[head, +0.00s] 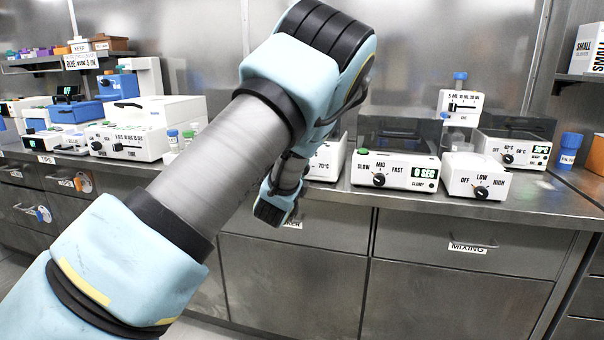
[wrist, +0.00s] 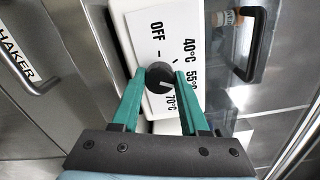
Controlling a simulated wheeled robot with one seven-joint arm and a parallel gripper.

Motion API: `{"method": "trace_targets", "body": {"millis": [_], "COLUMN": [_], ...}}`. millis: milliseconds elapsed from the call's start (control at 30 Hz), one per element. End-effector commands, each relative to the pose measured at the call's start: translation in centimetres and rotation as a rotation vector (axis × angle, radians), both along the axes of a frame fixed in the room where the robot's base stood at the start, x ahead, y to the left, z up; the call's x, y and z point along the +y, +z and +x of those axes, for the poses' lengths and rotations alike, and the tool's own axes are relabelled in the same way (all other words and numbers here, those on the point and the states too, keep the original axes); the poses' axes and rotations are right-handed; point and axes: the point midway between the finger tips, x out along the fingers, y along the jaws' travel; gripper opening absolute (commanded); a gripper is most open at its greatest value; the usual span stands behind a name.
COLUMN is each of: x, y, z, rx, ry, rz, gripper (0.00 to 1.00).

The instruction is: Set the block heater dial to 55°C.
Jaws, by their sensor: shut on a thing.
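The block heater (wrist: 168,18) is a white box whose panel reads OFF, 40°C, 55°C and 70°C in the wrist view. In the head view its right part (head: 328,167), with the 70°C mark, shows beside my arm; the rest is hidden behind the arm. Its dial (wrist: 158,78) is a round dark knob with a short white pointer line. The line points right and slightly down, roughly between the 55°C and 70°C labels. The green fingers of my gripper (wrist: 160,76) are closed around the dial, one on each side. In the head view the fingers are hidden.
A white device with SLOW, MID and FAST marks (head: 398,170) stands right of the heater, then an OFF/LOW/HIGH device (head: 477,177). Drawers with handles (head: 475,245) lie below the steel counter. A dark handle (wrist: 246,45) is near the right finger.

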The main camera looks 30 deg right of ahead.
Motion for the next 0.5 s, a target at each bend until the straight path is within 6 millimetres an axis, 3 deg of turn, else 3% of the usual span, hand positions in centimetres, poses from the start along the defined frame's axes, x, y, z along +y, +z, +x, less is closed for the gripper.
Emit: {"method": "trace_targets", "body": {"millis": [400,433,500], "x": [-0.04,-0.04,-0.04], "y": [-0.06,-0.06,-0.06], "z": [-0.05,-0.05,-0.05], "rx": [-0.003,-0.003,-0.002], "ry": [-0.002,-0.002,-0.002], "rz": [0.005,0.005,0.005], "gripper": [0.0,0.46,0.54]}}
